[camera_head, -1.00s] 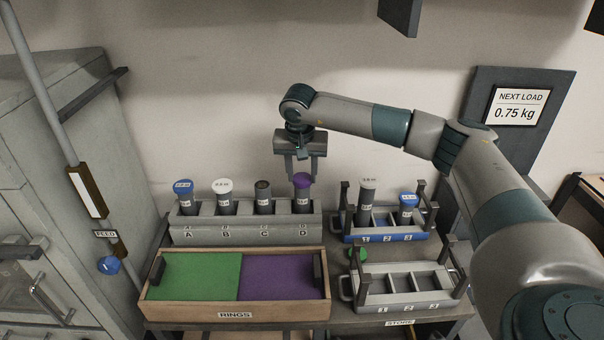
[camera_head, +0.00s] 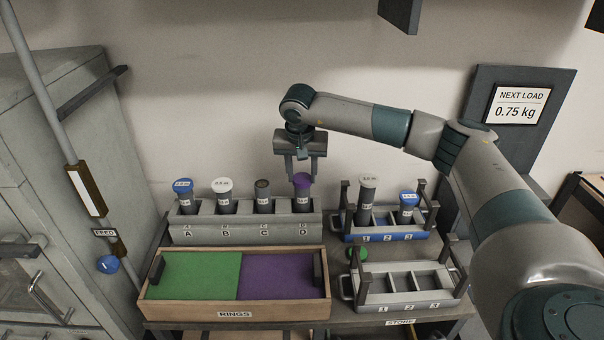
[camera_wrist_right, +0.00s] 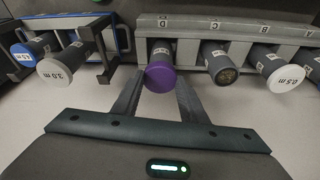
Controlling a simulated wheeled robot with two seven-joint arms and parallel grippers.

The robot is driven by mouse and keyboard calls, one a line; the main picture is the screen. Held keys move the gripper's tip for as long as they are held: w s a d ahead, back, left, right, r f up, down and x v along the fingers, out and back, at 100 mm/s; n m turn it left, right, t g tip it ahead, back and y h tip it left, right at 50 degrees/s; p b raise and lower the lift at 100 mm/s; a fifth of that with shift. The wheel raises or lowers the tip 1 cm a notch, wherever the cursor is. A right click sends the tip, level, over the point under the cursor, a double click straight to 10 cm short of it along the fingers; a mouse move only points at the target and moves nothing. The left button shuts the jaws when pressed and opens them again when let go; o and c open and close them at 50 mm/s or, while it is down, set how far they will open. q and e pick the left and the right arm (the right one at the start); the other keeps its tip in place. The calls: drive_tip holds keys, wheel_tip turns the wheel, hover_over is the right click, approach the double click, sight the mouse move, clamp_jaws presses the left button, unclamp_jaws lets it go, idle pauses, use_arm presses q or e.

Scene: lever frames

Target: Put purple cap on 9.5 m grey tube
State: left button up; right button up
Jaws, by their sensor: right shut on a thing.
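The purple cap (camera_head: 302,180) sits on top of a grey tube (camera_head: 303,200) standing upright in slot D of the grey rack (camera_head: 247,235). My right gripper (camera_head: 301,176) points down from above, its fingers shut on the cap. The right wrist view shows the purple cap (camera_wrist_right: 160,76) between the two fingers (camera_wrist_right: 158,95), with the tube behind it. The print on this tube's label is too small to read. In slot C a grey tube (camera_head: 263,203) has a dark brownish top with no coloured cap. My left gripper is not in view.
Tubes with a blue cap (camera_head: 183,185) and a white cap (camera_head: 222,185) stand in slots A and B. A blue rack (camera_head: 385,237) holds two tubes at right. A rings tray (camera_head: 235,317) and an empty grey rack (camera_head: 410,305) lie in front, beside a green cap (camera_head: 358,254).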

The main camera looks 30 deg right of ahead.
drive_tip(key=shift+f, duration=0.2)
idle(0.5)
drive_tip(key=o, duration=1.1)
